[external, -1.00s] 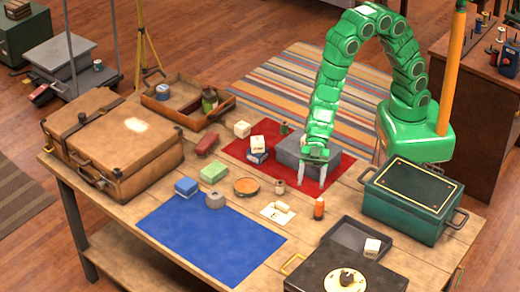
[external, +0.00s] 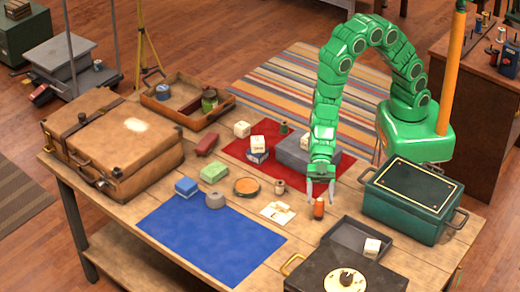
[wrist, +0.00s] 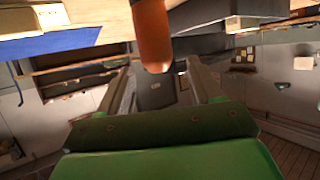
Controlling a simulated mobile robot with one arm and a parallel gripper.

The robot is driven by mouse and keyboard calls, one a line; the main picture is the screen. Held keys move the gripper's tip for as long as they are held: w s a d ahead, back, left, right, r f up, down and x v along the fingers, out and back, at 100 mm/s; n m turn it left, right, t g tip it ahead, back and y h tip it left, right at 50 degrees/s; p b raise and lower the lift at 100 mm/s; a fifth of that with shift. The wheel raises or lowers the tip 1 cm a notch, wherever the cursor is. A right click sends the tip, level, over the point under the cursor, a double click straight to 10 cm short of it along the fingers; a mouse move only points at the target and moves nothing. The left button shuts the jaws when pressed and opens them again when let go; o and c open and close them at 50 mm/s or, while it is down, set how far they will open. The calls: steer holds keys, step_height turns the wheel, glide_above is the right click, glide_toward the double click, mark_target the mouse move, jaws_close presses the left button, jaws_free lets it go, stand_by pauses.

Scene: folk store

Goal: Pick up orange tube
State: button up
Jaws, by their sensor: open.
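The orange tube (external: 319,210), a small upright cylinder with a darker top, stands on the wooden table in front of the red mat. My gripper (external: 320,196) is open, pointing down, with its fingertips around or just above the tube's upper end; I cannot tell the exact depth. In the wrist view the orange tube (wrist: 152,40) shows large at the top, roughly in line with the space between the two fingers (wrist: 162,85). It is not gripped.
A dark tray (external: 345,232) holding a white cube lies to the right, with a green chest (external: 412,205) behind it. A card (external: 276,214) and a small spool (external: 279,187) are left of the tube. A grey box (external: 293,153) sits on the red mat (external: 237,152).

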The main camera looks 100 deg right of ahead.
mark_target(320, 210)
steer(key=shift+f, duration=1.35)
steer(key=shift+x, duration=1)
steer(key=shift+a+f, duration=0.15)
steer(key=shift+a, duration=0.3)
steer(key=c, duration=0.8)
